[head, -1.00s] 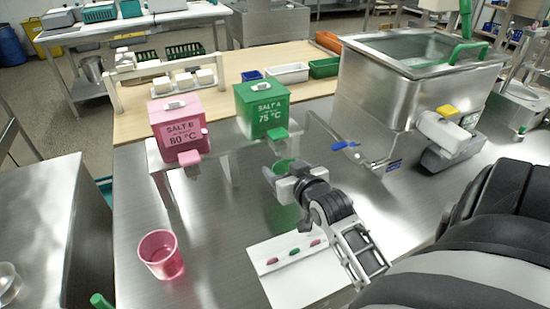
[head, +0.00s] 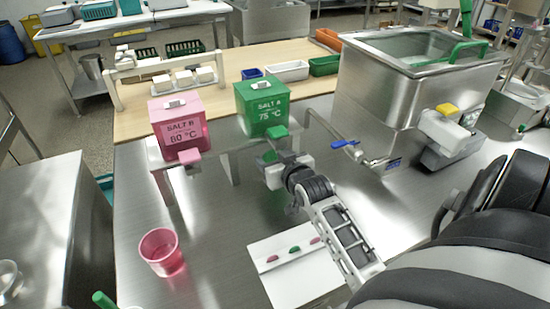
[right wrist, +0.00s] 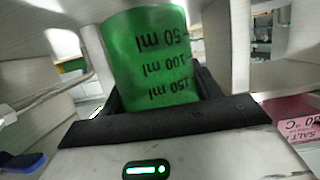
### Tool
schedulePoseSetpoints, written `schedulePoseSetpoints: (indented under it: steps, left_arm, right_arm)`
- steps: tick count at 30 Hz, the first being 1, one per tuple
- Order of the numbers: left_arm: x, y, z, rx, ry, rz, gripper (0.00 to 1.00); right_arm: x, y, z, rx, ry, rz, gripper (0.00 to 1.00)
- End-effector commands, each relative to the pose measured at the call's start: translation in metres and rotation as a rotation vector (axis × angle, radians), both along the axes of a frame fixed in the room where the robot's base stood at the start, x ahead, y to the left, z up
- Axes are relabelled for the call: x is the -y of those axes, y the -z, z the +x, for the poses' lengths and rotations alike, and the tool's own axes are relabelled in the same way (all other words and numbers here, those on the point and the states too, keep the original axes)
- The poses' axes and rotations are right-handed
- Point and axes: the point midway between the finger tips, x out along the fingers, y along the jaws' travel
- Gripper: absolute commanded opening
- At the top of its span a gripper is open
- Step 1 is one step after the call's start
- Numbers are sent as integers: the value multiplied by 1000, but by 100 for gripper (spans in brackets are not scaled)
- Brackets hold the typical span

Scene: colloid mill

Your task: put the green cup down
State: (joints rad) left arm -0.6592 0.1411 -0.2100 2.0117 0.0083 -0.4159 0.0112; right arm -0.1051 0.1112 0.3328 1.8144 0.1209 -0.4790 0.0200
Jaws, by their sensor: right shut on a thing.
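The green cup (right wrist: 150,55) fills the upper middle of the right wrist view, with its volume marks upside down in the picture. My right gripper (head: 267,163) is shut on it; the dark fingers flank the cup in the wrist view. In the head view the gripper is just below the spout of the green SALT A box (head: 263,103), in front of the stand, and the cup is mostly hidden there. I cannot tell what the cup contains. The gripper is above the steel table (head: 215,255). My left gripper is not in view.
A pink cup (head: 161,252) stands at the table's left front. The pink SALT B box (head: 178,127) is left of the green one. A white card (head: 290,278) with coloured marks lies in front. A steel tank (head: 405,85) stands at right. Table between pink cup and card is clear.

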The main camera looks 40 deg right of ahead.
Motion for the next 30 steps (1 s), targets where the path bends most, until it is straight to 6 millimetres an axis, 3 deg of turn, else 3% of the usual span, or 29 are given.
schedulePoseSetpoints:
  steps: [17, 18, 20, 30]
  left_arm:
    - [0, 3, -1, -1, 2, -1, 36]
    - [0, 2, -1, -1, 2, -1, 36]
    - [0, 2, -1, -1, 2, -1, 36]
    - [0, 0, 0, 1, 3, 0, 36]
  right_arm:
    - [0, 12, 0, 1, 0, 0, 38]
    - [0, 12, 0, 0, 0, 1, 66]
    - [0, 12, 0, 0, 0, 1, 82]
    - [0, 9, 0, 1, 0, 1, 85]
